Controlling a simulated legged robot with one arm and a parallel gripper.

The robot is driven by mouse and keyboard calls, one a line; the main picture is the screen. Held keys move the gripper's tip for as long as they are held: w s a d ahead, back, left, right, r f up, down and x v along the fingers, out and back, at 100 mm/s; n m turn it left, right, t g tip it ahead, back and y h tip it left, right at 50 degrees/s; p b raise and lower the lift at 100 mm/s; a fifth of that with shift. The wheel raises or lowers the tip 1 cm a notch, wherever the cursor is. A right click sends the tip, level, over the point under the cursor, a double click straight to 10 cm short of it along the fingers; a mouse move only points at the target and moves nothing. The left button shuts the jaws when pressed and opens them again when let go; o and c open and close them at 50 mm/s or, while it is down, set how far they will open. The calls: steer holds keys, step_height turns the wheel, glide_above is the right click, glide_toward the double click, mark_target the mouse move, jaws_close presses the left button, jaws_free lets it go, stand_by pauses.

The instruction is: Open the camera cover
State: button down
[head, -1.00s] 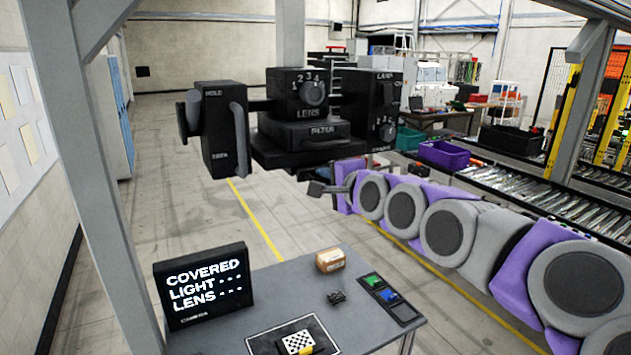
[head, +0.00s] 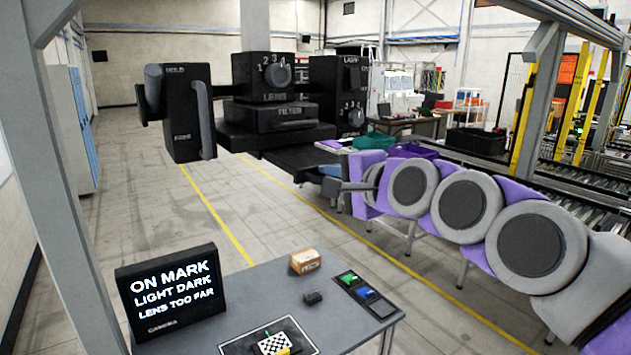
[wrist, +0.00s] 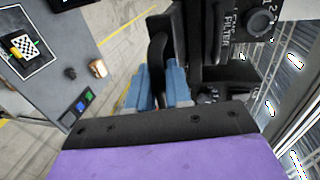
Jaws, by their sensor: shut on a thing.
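The black camera unit (head: 276,115) hangs over the floor behind the table, with LENS, FILTER and LAMP panels. A flat dark plate (head: 297,160) sticks out low under it, toward the right; it may be the cover. My gripper (head: 335,187) is at the lower right of the unit, near this plate. In the wrist view my gripper's blue fingers (wrist: 160,88) are shut on a dark handle (wrist: 158,62). Where the handle joins the unit is hidden. The camera screen (head: 171,287) reads ON MARK, LIGHT DARK, LENS TOO FAR.
A grey post (head: 85,190) stands at the left.

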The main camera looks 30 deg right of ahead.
steer(key=c, duration=1.4)
jaws_free()
steer(key=shift+d, duration=0.4)
steer(key=shift+o, duration=0.8)
steer(key=shift+w+d+f, duration=0.1)
steer(key=shift+d, duration=0.55)
steer(key=shift+w+d+f, duration=0.1)
steer(key=shift+d, duration=0.5)
steer(key=s+a+r, duration=0.2)
steer(key=s+a, duration=0.2)
steer(key=s, duration=0.2)
steer(key=s+d+r+b, duration=0.1)
steer(key=s+d+b, duration=0.1)
steer(key=s+d, duration=0.7)
steer(key=w+a+f+n+g+y+b, duration=0.3)
steer(key=a+f+n+g, duration=0.5)
steer(key=a+f, duration=1.25)
steer(key=s+a+f+n+g+h+b, duration=0.1)
steer(key=s+f+n+g+b, duration=0.1)
steer(key=s+f, duration=0.3)
steer(key=s+a+f+n+g+h+b, duration=0.1)
steer(key=s+f+n+g, duration=0.3)
steer(key=f, duration=0.9)
steer(key=s+a+f+n+g+h+b, duration=0.1)
steer(key=s+f+n+g+b, duration=0.2)
steer(key=s+f, duration=0.3)
steer(key=shift+s+f+n+h, duration=0.2)
steer(key=shift+f+n+h, duration=0.1)
steer(key=shift+f, duration=1.25)
